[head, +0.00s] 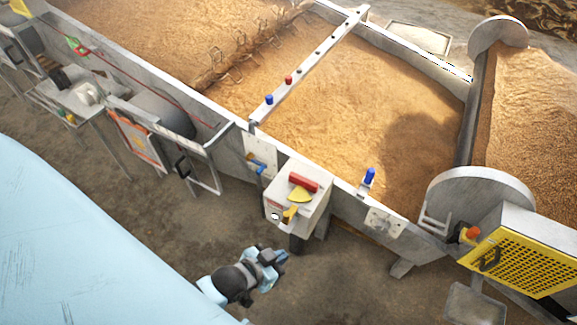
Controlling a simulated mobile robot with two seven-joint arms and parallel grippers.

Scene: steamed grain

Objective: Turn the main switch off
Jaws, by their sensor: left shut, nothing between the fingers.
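A pale grey switch box (312,213) is mounted on the near wall of the grain trough, right of the picture's middle. It has a red bar (304,182) on top, a yellow fan-shaped plate (300,194) below that, and a yellow lever (290,213) at its front. I take this box for the main switch; its on or off position cannot be read. My left gripper (280,256) is shut and empty. It appears in front of and below the box, apart from it. My right gripper is not in view.
The grain trough (350,183) runs along the back, with a bar carrying blue and red knobs (289,80) across it. A yellow-grilled box (524,255) stands at the right. A metal frame (203,172) and side table (70,108) stand left. Bare floor lies in front.

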